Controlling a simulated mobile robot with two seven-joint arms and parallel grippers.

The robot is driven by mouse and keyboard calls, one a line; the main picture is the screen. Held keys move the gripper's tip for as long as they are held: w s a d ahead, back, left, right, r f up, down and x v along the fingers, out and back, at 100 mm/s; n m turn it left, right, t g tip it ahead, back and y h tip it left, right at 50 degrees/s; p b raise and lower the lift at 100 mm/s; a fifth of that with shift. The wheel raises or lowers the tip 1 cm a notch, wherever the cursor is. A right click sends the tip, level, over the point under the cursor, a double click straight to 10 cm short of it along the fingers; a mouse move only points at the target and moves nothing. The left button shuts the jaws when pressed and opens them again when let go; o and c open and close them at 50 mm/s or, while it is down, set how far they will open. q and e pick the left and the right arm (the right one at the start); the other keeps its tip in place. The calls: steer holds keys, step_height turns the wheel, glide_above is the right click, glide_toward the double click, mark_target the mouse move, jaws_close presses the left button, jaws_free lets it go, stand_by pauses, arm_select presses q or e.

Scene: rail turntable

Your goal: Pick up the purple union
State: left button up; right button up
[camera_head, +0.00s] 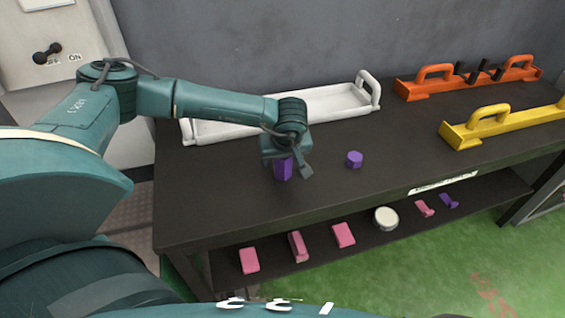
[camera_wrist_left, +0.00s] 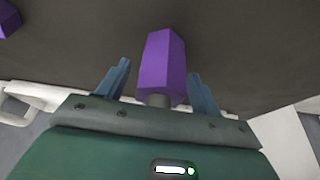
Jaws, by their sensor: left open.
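A tall purple six-sided piece (camera_head: 283,169), which looks like the union, stands on the dark table under my left gripper (camera_head: 288,165). In the left wrist view the purple piece (camera_wrist_left: 162,62) shows between the two blue-grey fingers of my left gripper (camera_wrist_left: 159,70), with a short grey round part at its near end. There are gaps on both sides, so the fingers are open around or over it; how deep it sits cannot be told. A second, shorter purple hexagonal piece (camera_head: 354,159) stands to the right and shows at the wrist view's upper left corner (camera_wrist_left: 8,20). My right gripper is not in view.
A white tray (camera_head: 225,130) lies behind my left gripper. An orange tray (camera_head: 425,88) holding dark pieces and a yellow tray (camera_head: 465,138) stand at the right. The lower shelf (camera_head: 275,246) holds several pink pieces and a round white-topped tin (camera_head: 386,217). The table front is clear.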

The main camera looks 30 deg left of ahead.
arm_select(q)
steer(key=c, duration=1.3)
